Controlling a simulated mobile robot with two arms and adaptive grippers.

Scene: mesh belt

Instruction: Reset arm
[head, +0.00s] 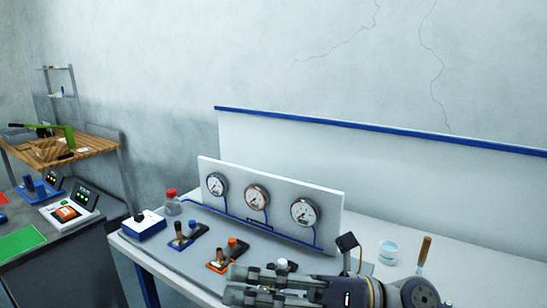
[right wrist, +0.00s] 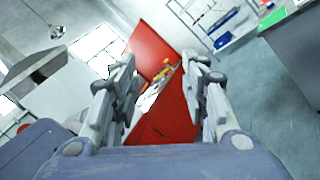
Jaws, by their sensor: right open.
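My right gripper (head: 236,284) is at the bottom of the head view, its fingers pointing left over the front of the white table (head: 382,250). In the right wrist view its two fingers (right wrist: 160,66) stand apart with nothing held between them. Beyond them, that view shows a red open thing (right wrist: 155,50) with yellow items at its middle, well away from the fingers. My left gripper is in neither view.
A panel (head: 329,205) with three gauges stands on the table. Blue and orange valve blocks (head: 187,236) (head: 222,262) sit before it. A clear cup (head: 388,252) and a brown-handled tool (head: 424,250) are at the right. A dark bench (head: 62,265) stands left.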

